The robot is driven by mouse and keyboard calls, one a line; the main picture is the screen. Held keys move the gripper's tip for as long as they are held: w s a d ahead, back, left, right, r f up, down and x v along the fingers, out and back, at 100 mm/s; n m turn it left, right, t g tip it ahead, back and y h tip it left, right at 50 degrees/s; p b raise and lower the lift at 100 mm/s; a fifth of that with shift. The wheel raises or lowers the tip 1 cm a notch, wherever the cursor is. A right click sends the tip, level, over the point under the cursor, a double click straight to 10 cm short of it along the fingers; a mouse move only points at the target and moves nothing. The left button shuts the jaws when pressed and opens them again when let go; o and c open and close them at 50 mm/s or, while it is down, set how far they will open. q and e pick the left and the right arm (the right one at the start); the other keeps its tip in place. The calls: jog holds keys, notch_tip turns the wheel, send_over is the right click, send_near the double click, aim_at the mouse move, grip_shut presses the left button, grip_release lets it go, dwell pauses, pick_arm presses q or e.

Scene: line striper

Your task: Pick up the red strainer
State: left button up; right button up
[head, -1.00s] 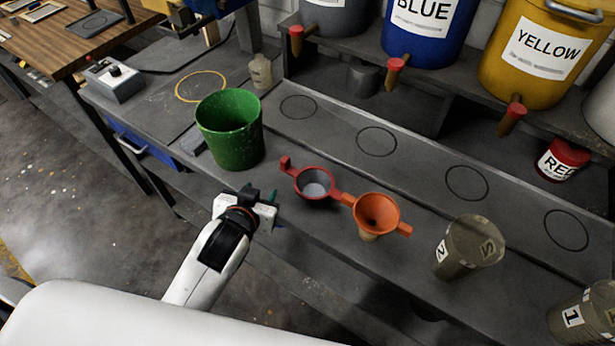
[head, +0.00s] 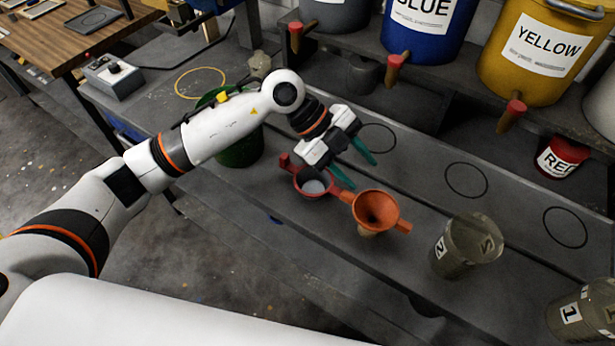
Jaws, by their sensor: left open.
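The red strainer (head: 312,190) sits on the grey bench, a shallow round cup with a pale mesh bottom and a small handle tab on its left side. Its right side lies close against the orange funnel (head: 377,210). My left gripper (head: 358,166) is open, with two green-tipped fingers spread above and just behind the strainer. One finger overlaps the strainer's right rim in the head view; I cannot tell whether it touches. The jaws hold nothing. My right gripper is not in view.
A green bucket (head: 240,150) stands left of the strainer, mostly behind my left arm. Grey cups marked 2 (head: 466,247) and 1 (head: 585,312) stand to the right. Blue (head: 428,28) and yellow (head: 540,50) containers with taps overhang the back.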

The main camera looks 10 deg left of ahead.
pick_arm(q)
jog(key=w+a+f+n+y, duration=0.1)
jog(key=w+a+y, duration=0.25)
jog(key=a, duration=0.25)
jog(key=n+t+y, duration=0.1)
jog(key=n+y, duration=0.2)
jog(key=y, duration=0.2)
send_over(287, 165)
jog(key=shift+a+r+y, duration=0.15)
jog(key=shift+a+y, duration=0.1)
jog(key=shift+a, duration=0.05)
notch_tip(287, 165, down, 6)
jog(key=shift+p, duration=1.25)
jog(key=f, duration=0.1)
jog(key=f+p, duration=0.1)
jog(key=f, duration=0.1)
jog(key=f+p, duration=0.1)
jog(key=shift+w+d+f, duration=0.2)
jog(key=shift+d+f, duration=0.05)
jog(key=shift+f, duration=0.5)
jog(key=shift+c, duration=0.5)
grip_shut()
